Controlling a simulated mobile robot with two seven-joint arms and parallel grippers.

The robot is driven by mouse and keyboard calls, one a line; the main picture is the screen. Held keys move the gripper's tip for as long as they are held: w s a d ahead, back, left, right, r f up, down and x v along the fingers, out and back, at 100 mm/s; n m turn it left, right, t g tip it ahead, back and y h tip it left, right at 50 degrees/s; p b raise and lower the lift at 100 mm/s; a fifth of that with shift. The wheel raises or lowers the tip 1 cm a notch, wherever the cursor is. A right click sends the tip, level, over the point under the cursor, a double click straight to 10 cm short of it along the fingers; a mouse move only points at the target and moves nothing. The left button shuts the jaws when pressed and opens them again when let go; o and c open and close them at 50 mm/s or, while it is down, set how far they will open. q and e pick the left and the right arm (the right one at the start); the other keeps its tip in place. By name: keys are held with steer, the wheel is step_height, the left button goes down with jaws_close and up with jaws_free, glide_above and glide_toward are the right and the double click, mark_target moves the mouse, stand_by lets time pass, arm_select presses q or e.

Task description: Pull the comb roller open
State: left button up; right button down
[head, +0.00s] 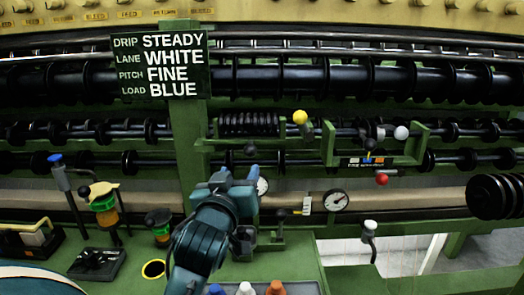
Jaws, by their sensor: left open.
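A black finely ridged roller (249,124), which may be the comb roller, lies across the green frame in the middle of the head view. I cannot tell for sure which part is the comb roller. A yellow knob (300,117) sits by its right end. To the right, a green bracket (330,144) carries a shaft with a white knob (401,132). A red knob (382,179) hangs below the bracket. My left gripper (238,178) is open, below the ridged roller and apart from the knobs. Its arm hides part of the bench. My right gripper is out of view.
A sign (160,66) reads drip steady, lane white, pitch fine, load blue. Colored pegs (246,289) are at the front edge. Black discs (494,196) project at right.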

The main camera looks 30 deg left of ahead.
mark_target(249, 154)
arm_select(q)
steer(key=p+x, duration=0.1)
steer(key=x, duration=1)
steer(key=shift+w+a, duration=0.15)
steer(key=shift+w, duration=0.15)
jaws_close()
